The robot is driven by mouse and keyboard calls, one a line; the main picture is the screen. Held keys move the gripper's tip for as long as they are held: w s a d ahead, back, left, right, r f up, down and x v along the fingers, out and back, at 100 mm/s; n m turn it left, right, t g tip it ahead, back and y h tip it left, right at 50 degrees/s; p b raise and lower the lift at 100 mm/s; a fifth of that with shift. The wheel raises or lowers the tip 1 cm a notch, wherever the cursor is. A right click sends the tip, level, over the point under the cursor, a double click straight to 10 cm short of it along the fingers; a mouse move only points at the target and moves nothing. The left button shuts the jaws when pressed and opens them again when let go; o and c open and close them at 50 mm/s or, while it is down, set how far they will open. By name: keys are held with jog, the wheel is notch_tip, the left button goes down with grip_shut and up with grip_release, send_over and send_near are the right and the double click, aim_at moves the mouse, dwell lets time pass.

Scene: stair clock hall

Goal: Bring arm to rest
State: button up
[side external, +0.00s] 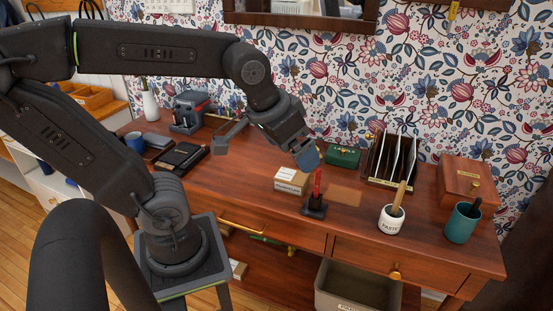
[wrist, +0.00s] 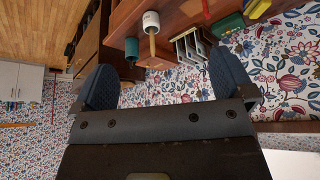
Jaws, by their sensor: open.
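My gripper (side external: 268,147) is raised above the back of the wooden desk (side external: 240,179) in the side external view. Its two fingers are spread wide apart with nothing between them. In the wrist view its blue-padded fingers (wrist: 165,80) stand apart, with floral wallpaper and the desk beyond. One finger appears close above the red pen standing in a black holder (side external: 315,207) in the side external view; whether they touch I cannot tell.
A small white box (side external: 292,181), paste pot (side external: 391,219), teal cup (side external: 462,223), letter rack (side external: 391,160), green box (side external: 343,156) and wooden box (side external: 467,181) stand on the desk. Dark trays (side external: 181,157) and a grey machine (side external: 192,113) lie left. An open bin (side external: 357,288) is below.

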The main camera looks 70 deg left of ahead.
jog(key=shift+m+h, duration=0.3)
jog(key=shift+m, duration=0.6)
jog(key=s, duration=0.1)
jog(key=s+d, duration=0.1)
jog(key=s+f, duration=0.1)
jog(key=shift+s+d+f, duration=0.1)
jog(key=shift+s+d, duration=0.15)
jog(key=shift+d, duration=0.1)
